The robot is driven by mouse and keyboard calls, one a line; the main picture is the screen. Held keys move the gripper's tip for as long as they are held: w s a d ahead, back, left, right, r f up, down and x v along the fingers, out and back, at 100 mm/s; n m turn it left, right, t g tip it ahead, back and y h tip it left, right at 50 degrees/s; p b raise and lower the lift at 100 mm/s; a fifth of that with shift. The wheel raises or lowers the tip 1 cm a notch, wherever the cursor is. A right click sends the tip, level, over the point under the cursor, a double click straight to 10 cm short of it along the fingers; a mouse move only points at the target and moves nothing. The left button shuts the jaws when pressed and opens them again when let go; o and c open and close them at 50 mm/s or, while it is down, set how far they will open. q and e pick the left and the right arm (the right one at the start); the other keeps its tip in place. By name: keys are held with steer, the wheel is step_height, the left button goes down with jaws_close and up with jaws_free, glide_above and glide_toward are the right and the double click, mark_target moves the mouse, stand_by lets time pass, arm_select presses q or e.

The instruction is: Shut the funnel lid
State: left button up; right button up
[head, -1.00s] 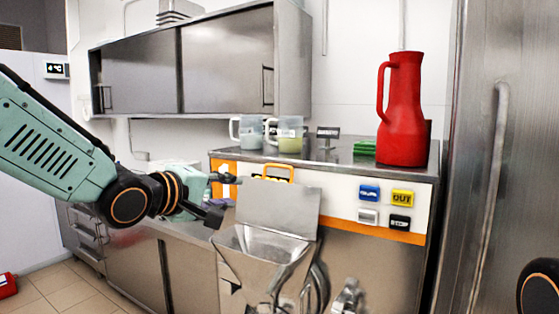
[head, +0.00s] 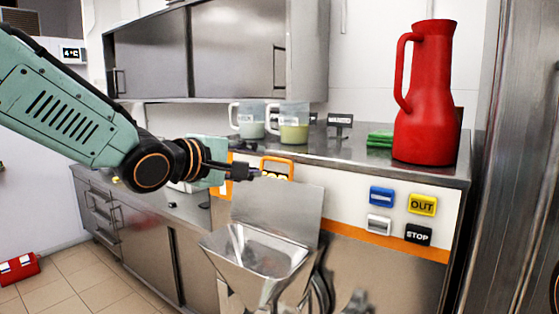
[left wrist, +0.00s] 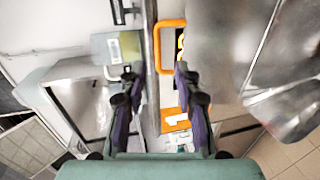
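The funnel lid (head: 280,207) is a flat grey metal plate, standing upright at the back of the metal funnel (head: 258,252). The funnel's mouth is uncovered. My left gripper (head: 243,162) is just above the lid's upper left corner in the head view; contact cannot be made out. In the left wrist view my left gripper (left wrist: 157,75) has its fingers apart with nothing held between them. A large grey metal sheet that looks like the lid (left wrist: 220,45) lies right of the fingers, with the funnel (left wrist: 290,95) beyond it. My right gripper is not in view.
An orange handle (head: 277,161) is behind the lid. The counter (head: 350,157) holds two measuring jugs (head: 293,130), a green stack (head: 380,139) and a red pitcher (head: 427,95). Buttons (head: 422,205) are on the machine's front, right of the lid. A steel door stands at far right.

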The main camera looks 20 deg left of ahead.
mark_target(276, 161)
arm_select(q)
steer(key=p+x, duration=0.1)
steer(key=x, duration=0.6)
steer(key=shift+a, duration=0.1)
steer(key=shift+w+d, duration=0.1)
steer(key=shift+d, duration=0.1)
steer(key=shift+s+r, duration=0.2)
steer(key=shift+s, duration=0.05)
steer(key=shift+s+a+r, duration=0.15)
steer(key=shift+s+a, duration=0.1)
steer(key=shift+s, duration=0.15)
steer(key=shift+w+a, duration=0.1)
steer(key=shift+w, duration=0.05)
steer(key=shift+w+f, duration=0.35)
steer(key=shift+w, duration=0.2)
steer(key=c, duration=0.3)
steer(key=shift+s+r, duration=0.2)
steer(key=shift+s, duration=0.15)
jaws_close()
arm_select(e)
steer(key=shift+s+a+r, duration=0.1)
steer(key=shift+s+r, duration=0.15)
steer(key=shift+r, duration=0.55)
